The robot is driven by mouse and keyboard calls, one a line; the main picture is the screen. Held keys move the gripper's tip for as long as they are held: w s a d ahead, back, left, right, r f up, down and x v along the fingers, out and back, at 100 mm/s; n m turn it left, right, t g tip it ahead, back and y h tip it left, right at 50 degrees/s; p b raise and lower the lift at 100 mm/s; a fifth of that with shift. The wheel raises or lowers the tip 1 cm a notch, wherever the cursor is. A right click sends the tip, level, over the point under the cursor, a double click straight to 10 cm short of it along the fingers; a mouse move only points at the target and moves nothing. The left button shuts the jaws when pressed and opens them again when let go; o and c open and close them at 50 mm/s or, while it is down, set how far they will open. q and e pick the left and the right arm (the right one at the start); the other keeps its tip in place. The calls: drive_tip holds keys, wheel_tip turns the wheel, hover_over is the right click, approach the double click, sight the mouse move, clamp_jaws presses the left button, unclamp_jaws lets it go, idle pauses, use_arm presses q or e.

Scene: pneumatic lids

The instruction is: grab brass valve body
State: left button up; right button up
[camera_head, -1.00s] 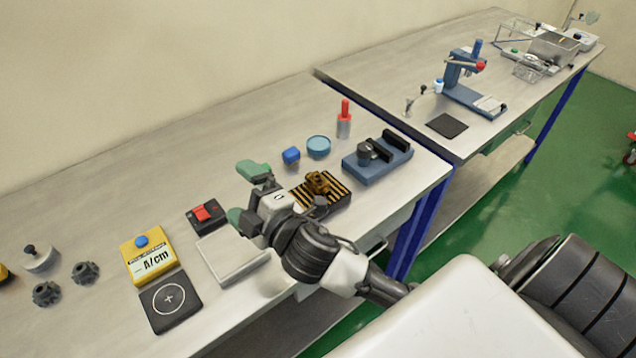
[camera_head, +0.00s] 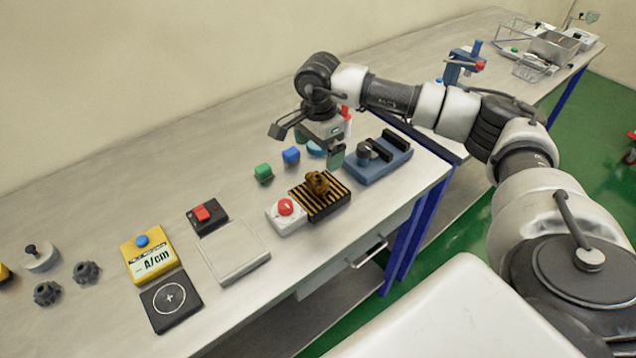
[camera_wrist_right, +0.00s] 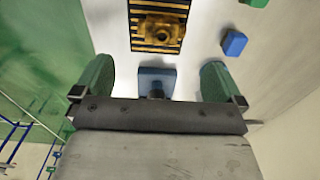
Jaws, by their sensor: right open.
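The brass valve body (camera_head: 318,183) sits on a black-and-yellow striped block (camera_head: 336,203) in the middle of the bench. In the right wrist view the brass valve body (camera_wrist_right: 158,33) lies at the top, on the stripes, beyond my fingertips. My right gripper (camera_head: 334,155) hangs above the bench behind the valve body, apart from it. In the wrist view the green fingers of my right gripper (camera_wrist_right: 155,78) are wide apart with nothing held between them. My left gripper is not in view.
A red-button box (camera_head: 287,215) stands just left of the striped block. A blue fixture (camera_head: 375,170) stands to its right. A green block (camera_head: 263,173) and a blue block (camera_head: 291,155) lie behind. A pale flat tray (camera_head: 233,252) is at front left.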

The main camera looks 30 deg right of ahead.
sight(318, 176)
wheel_tip(318, 176, down, 5)
drive_tip(key=shift+r+p, duration=0.15)
drive_tip(key=shift+p, duration=0.4)
wheel_tip(318, 176, down, 5)
drive_tip(key=p, duration=0.2)
drive_tip(key=shift+w+r+p, duration=0.1)
drive_tip(key=shift+w+p, duration=0.05)
drive_tip(key=shift+p, duration=0.15)
drive_tip(key=shift+f, duration=0.35)
drive_tip(key=shift+c, duration=0.5)
drive_tip(key=c, duration=0.9)
drive_tip(key=shift+w, duration=0.1)
drive_tip(key=shift+c, duration=0.5)
drive_tip(key=shift+r, duration=0.15)
